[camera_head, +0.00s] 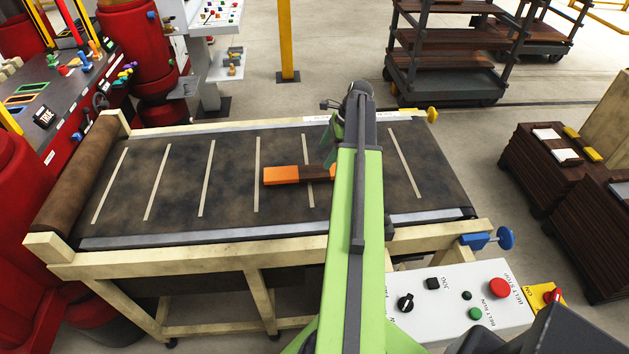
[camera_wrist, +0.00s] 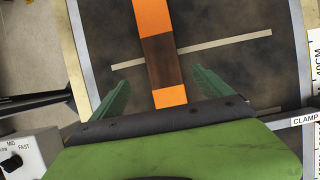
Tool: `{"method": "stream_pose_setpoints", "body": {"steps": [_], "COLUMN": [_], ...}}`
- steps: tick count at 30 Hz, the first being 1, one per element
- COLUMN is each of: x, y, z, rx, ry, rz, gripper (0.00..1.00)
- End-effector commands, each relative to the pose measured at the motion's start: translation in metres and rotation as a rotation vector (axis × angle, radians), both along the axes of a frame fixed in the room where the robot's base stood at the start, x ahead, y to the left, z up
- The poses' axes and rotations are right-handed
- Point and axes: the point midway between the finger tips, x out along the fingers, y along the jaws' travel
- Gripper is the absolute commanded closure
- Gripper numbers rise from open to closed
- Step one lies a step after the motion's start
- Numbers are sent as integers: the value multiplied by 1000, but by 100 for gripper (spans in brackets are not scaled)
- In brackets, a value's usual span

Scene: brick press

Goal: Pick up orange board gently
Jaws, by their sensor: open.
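The orange board (camera_head: 282,175) lies flat on the dark conveyor belt. It is orange with a brown band across its middle, and its right part is hidden behind my arm in the head view. In the wrist view the board (camera_wrist: 153,17) runs from the top edge down between my fingers, the brown band in the middle and an orange end near the palm. My gripper (camera_wrist: 162,82) is open, one green finger on each side of the board, with a gap on both sides. In the head view my gripper is mostly hidden behind my arm.
The belt (camera_head: 190,215) has pale cross lines and metal side rails (camera_head: 200,238). A control box (camera_head: 460,300) with knobs and buttons stands at the front right. Dark stacked boards (camera_head: 545,185) stand on the right. The belt left of the board is clear.

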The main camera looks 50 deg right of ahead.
Motion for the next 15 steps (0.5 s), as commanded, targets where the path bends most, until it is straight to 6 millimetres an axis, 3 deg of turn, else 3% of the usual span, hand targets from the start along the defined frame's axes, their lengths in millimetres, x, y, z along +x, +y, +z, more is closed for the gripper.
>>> {"method": "stream_pose_setpoints", "body": {"steps": [1, 6, 15], "x": [3, 13, 19], "y": [5, 16, 20], "z": [-22, -51, -58], "rx": [0, 0, 0], "ry": [0, 0, 0], "rz": [3, 5, 7], "gripper": [11, 11, 11]}}
